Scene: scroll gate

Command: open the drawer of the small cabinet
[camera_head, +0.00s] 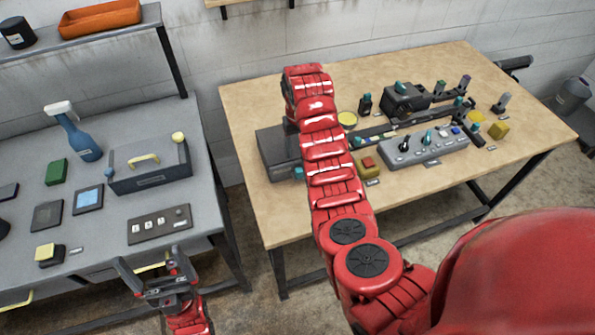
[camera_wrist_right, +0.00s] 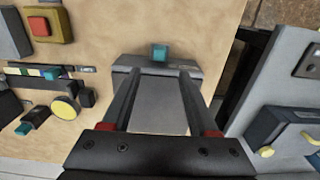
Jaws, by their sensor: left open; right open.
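A low dark grey box (camera_head: 273,153), which seems to be the small cabinet, sits at the left end of the wooden table. In the right wrist view the cabinet (camera_wrist_right: 158,105) lies beneath and between the fingers of my right gripper (camera_wrist_right: 160,76), with the teal knob (camera_wrist_right: 160,52) just beyond the tips. This gripper is open and empty; contact cannot be told. In the head view my arm hides its fingers. My left gripper (camera_head: 155,272) is open and empty at the grey bench's front edge.
A grey box (camera_head: 150,172) with a yellow handle stands on the grey bench (camera_head: 120,225), near a spray bottle (camera_head: 75,135). The wooden table (camera_head: 265,100) holds a grey control panel (camera_head: 425,146), a dark rail and several small blocks. A floor gap separates the tables.

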